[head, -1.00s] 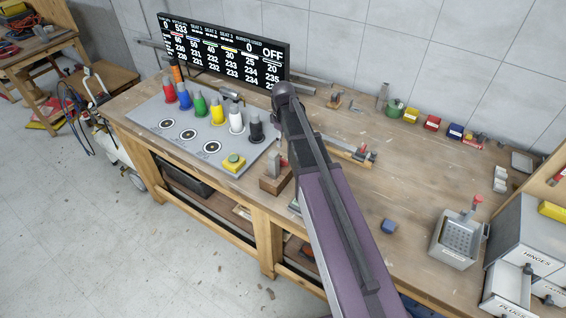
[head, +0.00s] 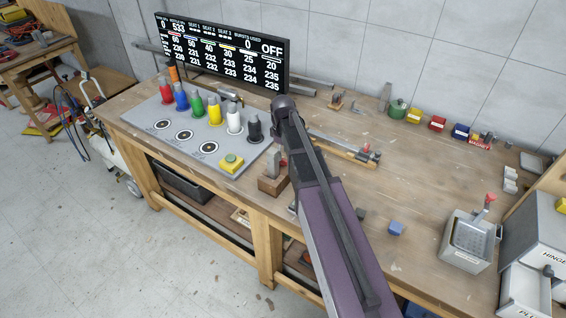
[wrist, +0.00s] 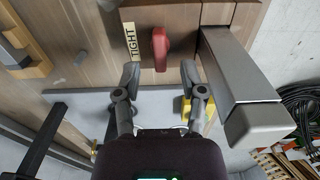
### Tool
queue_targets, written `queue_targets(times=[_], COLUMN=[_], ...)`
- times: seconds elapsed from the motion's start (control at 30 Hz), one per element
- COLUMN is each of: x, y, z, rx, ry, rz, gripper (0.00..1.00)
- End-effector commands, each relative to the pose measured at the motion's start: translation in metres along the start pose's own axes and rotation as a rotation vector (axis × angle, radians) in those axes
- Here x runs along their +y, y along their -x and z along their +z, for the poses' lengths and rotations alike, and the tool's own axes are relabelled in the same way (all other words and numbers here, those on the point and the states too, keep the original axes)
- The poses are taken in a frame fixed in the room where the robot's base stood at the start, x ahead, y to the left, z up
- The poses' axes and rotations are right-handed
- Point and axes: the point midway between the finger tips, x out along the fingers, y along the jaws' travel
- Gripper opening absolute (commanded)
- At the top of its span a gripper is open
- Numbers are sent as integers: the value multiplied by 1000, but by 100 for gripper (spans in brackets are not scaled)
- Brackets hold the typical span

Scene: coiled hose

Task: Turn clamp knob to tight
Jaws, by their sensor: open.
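The red clamp knob (wrist: 160,48) is an elongated lever on a wooden face in the wrist view, its long side running up and down the picture. A "TIGHT" label (wrist: 130,41) is just left of it. My gripper (wrist: 160,74) is open, its fingertips either side of the knob's line and just below it in the picture; I see no contact. A grey metal bar (wrist: 240,75) is right of the knob. In the head view the clamp's wooden block (head: 272,186) stands by the bench's front edge, left of my arm. My arm hides the gripper there.
A scoreboard (head: 222,52) stands behind. The bench's middle right is mostly clear.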

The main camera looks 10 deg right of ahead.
Motion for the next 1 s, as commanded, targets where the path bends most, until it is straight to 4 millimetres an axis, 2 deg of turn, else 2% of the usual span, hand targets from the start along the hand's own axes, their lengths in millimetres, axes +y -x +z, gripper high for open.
queue_targets(times=[0.03,0.33,0.87,0.9,1.0], x=[0,0,0,0,0], y=[-8,-26,-30,-30,-30], z=[0,0,0,0,0], rx=[0,0,0,0,0], ry=[0,0,1,1,1], rz=[0,0,0,0,0], gripper=[53,53,53,50,20])
